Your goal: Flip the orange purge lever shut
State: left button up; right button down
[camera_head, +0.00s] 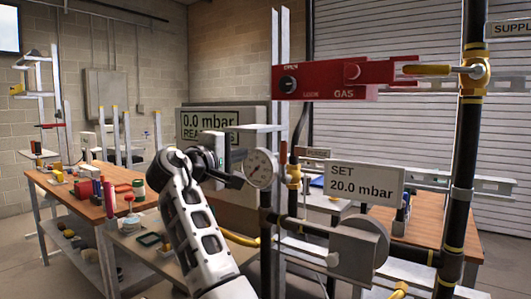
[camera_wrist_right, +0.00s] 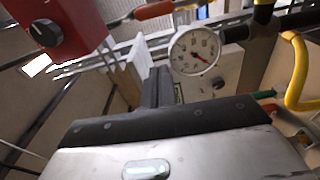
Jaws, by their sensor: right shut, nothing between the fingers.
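An orange-red lever (camera_wrist_right: 154,11) shows at the top of the right wrist view, above and left of the round gauge. In the head view, what looks like the same lever (camera_head: 283,153) stands upright above a brass valve (camera_head: 293,175), small and hard to make out. My right gripper (camera_head: 236,181) is just left of the pressure gauge (camera_head: 259,168). Its dark fingers (camera_wrist_right: 158,85) are shut and empty, apart from the lever. The gauge (camera_wrist_right: 195,51) is right of the fingertips in the wrist view. My left gripper is out of view.
A red gas lock box (camera_head: 340,77) hangs above the gauge. A yellow-handled lever (camera_head: 427,69) reaches to the black pipe at right. A "SET 20.0 mbar" sign (camera_head: 363,184) and a "0.0 mbar" display (camera_head: 208,121) flank the pipework. A cluttered wooden bench (camera_head: 100,212) stands at left.

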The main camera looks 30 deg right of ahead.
aim_at(285, 163)
jog(key=p+x, duration=0.2)
jog(key=x, duration=0.8)
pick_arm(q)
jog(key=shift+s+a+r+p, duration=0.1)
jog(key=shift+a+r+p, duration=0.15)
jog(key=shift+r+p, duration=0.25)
pick_arm(e)
jog(key=shift+s+d+f, duration=0.1)
jog(key=shift+s, duration=0.95)
jog(key=shift+s+d, duration=0.1)
jog(key=shift+s, duration=0.95)
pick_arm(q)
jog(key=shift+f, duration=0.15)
pick_arm(e)
jog(key=shift+s+d, duration=0.1)
